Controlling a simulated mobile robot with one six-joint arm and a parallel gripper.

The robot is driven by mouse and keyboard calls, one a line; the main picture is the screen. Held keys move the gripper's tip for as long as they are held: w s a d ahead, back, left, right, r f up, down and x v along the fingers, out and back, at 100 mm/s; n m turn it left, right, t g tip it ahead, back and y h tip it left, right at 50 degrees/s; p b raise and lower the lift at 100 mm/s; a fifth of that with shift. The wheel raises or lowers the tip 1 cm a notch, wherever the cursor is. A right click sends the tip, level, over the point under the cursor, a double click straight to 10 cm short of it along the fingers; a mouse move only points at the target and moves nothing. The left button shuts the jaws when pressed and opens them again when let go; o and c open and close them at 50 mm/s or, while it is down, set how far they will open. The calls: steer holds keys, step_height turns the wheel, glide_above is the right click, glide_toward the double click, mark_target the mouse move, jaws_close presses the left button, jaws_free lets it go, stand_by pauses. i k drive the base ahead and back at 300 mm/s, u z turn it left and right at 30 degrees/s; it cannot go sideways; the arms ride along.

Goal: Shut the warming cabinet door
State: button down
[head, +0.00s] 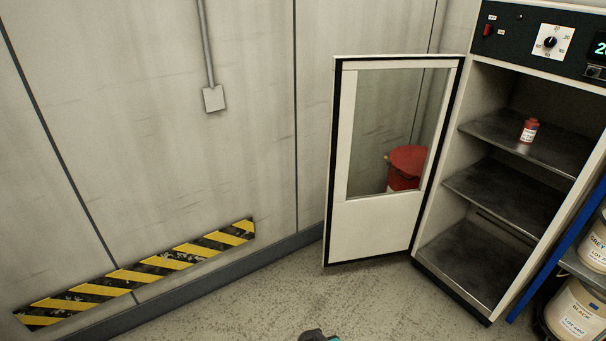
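The warming cabinet (428,245) stands at the right, with its dark control panel on top and metal shelves inside. Its door (375,228), a white frame with a window and a dark edge, stands wide open to the left, hinged at the cabinet's left side. A small red bottle with a white label (529,131) stands on the upper shelf. Only a small dark piece with a teal edge, perhaps part of my arm, shows at the bottom edge. My gripper's fingers cannot be made out.
A red container (406,167) shows through the door window. A blue rack with labelled pails (577,312) stands close to the cabinet's right. A wall with a yellow-black striped strip (140,274) runs along the left. The floor (375,300) in front of the door is clear.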

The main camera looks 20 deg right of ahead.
mark_target(362, 229)
steer(key=z, duration=0.15)
steer(key=i, duration=1)
steer(key=u, duration=0.6)
steer(key=i, duration=0.55)
steer(key=u, duration=0.75)
steer(key=i, duration=0.4)
steer(key=u, duration=0.35)
steer(key=k, duration=0.9)
steer(key=z, duration=0.1)
